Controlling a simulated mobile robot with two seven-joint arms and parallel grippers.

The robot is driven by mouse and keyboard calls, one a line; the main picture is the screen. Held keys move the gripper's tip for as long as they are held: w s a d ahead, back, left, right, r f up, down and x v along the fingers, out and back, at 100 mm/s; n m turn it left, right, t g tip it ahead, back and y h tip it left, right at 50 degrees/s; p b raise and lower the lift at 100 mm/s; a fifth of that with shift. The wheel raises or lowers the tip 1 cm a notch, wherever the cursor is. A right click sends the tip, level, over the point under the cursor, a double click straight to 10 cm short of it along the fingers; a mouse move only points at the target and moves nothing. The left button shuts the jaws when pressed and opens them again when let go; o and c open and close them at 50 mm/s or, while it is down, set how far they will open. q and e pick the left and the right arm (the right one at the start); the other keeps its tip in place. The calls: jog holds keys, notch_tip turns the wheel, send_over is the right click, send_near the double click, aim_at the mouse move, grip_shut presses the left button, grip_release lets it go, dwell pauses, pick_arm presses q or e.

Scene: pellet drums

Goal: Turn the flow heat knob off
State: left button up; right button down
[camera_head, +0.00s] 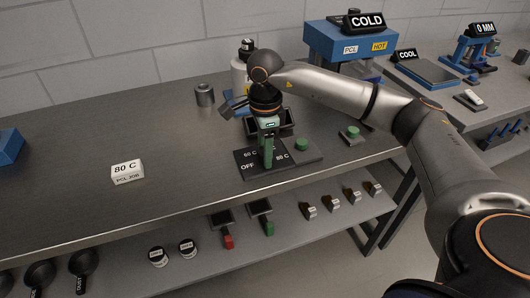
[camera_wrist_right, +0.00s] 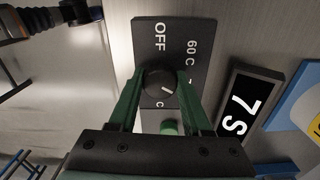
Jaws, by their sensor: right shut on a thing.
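The heat knob (camera_wrist_right: 160,84) is a round black dial on a dark panel (camera_wrist_right: 180,28), which also shows in the head view (camera_head: 244,172). Its labels read OFF, 60 C and, in the head view, 80 C. A short white mark on the knob lies toward its lower right in the wrist view, away from OFF; its exact setting is hard to tell. My right gripper (camera_head: 267,160) points down over the panel, its green fingers shut on the knob from both sides, as the wrist view (camera_wrist_right: 160,86) shows. In the head view the gripper hides the knob. My left gripper is not in view.
A green button (camera_head: 301,144) sits right of the panel, another (camera_head: 352,130) farther right. A white 80 C card (camera_head: 127,171) stands on clear bench to the left. A 7S display (camera_wrist_right: 238,113) shows in the wrist view.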

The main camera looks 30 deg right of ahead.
jog(key=n, duration=0.3)
jog(key=shift+b, duration=0.3)
jog(key=n+b, duration=0.1)
jog(key=n, duration=0.3)
jog(key=n+b, duration=0.1)
jog(key=n, duration=0.4)
jog(key=shift+n, duration=1.4)
jog(key=n, duration=0.3)
jog(key=shift+s+n+b, duration=0.1)
jog(key=shift+n+b, duration=0.2)
jog(key=shift+b, duration=0.05)
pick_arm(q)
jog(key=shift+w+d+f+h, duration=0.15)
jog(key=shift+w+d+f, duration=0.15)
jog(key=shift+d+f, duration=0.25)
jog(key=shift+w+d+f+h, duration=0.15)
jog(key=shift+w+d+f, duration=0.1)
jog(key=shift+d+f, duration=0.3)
pick_arm(e)
jog(key=n, duration=0.5)
jog(key=shift+d+n, duration=0.1)
jog(key=shift+n, duration=0.2)
jog(key=shift+r, duration=0.1)
pick_arm(q)
jog(key=shift+b, duration=0.3)
pick_arm(e)
jog(key=shift+c, duration=1.7)
grip_release()
